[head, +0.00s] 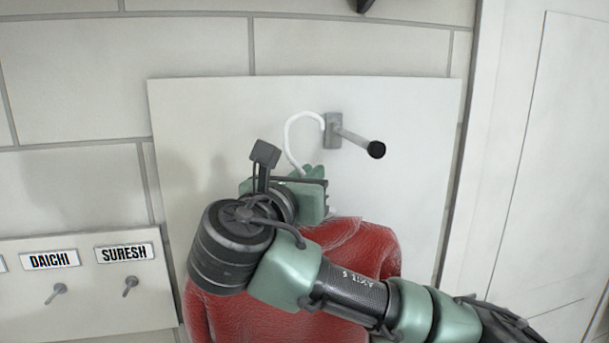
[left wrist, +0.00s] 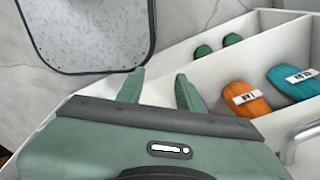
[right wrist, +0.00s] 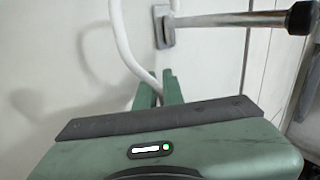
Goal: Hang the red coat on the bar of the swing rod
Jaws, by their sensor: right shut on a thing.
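The red coat (head: 375,250) hangs below my right gripper (head: 312,178), partly hidden behind my right arm. Its white hanger hook (head: 291,135) rises above the gripper and curves right. My right gripper is shut on the hanger's neck; the right wrist view shows the white wire (right wrist: 121,35) running down to its fingers (right wrist: 160,92). The grey bar (head: 355,139) with a black end cap sticks out from its wall plate. The hook's tip is close to the plate, left of the bar; I cannot tell if they touch. My left gripper (left wrist: 160,88) is open and empty.
A white panel (head: 210,110) backs the bar on the tiled wall. A name board (head: 90,260) with pegs is at lower left, and a white door or cabinet (head: 550,150) at right. White compartments (left wrist: 225,75) with several slippers (left wrist: 247,98) are near my left gripper.

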